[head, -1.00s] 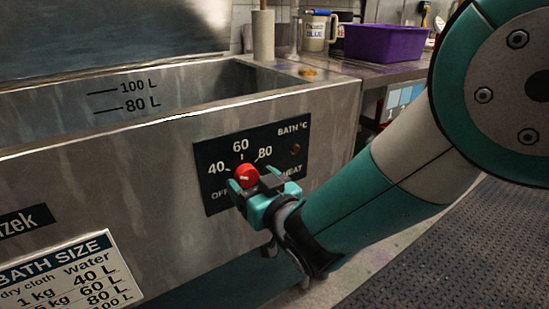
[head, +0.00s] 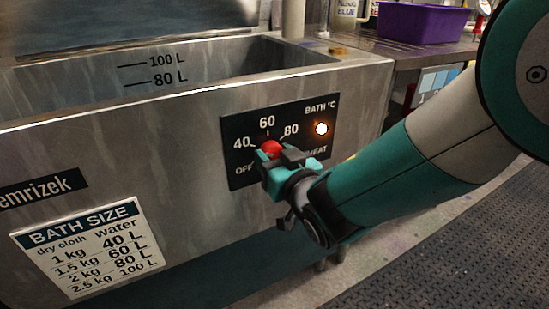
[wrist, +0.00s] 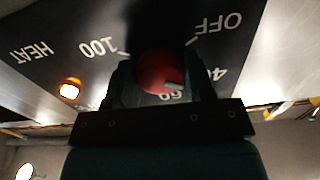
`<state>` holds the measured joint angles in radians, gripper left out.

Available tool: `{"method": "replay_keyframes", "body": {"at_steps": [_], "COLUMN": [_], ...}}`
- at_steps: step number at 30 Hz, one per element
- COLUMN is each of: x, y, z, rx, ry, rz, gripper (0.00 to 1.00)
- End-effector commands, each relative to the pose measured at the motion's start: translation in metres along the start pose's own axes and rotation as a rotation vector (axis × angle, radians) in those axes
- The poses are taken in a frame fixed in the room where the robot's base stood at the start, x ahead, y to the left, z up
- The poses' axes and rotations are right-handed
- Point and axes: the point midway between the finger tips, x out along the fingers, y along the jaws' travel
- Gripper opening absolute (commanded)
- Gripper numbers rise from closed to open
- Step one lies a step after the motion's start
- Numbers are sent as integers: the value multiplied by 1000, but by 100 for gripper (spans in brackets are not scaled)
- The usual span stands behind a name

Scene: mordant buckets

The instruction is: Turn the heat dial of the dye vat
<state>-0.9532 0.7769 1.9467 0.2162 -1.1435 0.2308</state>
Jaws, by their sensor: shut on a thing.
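The red heat dial (head: 271,148) sits on the black control panel (head: 236,171) on the front of the steel dye vat (head: 190,200). My gripper (head: 275,157) is shut on the dial, one finger on either side. In the wrist view, the dial (wrist: 158,68) shows between the fingers, seen upside down. Its white mark points to between 40 and 60. The 80 is hidden there by my gripper. The panel's heat lamp (head: 321,129) glows orange and also shows lit in the wrist view (wrist: 70,89).
A bath size chart (head: 90,250) is on the vat's front, lower left. A purple bin (head: 421,22) stands on the bench at the back right. A dark ribbed mat (head: 470,240) covers the floor on the right. The vat's rim runs above the panel.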

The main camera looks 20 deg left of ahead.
Motion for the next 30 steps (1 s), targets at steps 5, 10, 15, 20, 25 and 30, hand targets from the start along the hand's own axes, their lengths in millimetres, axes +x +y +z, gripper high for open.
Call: {"method": "replay_keyframes", "body": {"at_steps": [5, 10, 15, 20, 25, 30], "x": [0, 0, 0, 0, 0, 0], "y": [0, 0, 0, -1, -1, -1], "z": [3, 4, 4, 4, 3, 2], "rx": [85, 218, 379, 531, 693, 855], "ry": [3, 5, 5, 5, 5, 5], "rz": [0, 0, -1, -1, -1, -2], "gripper": [25, 25, 25, 25, 25, 25]}}
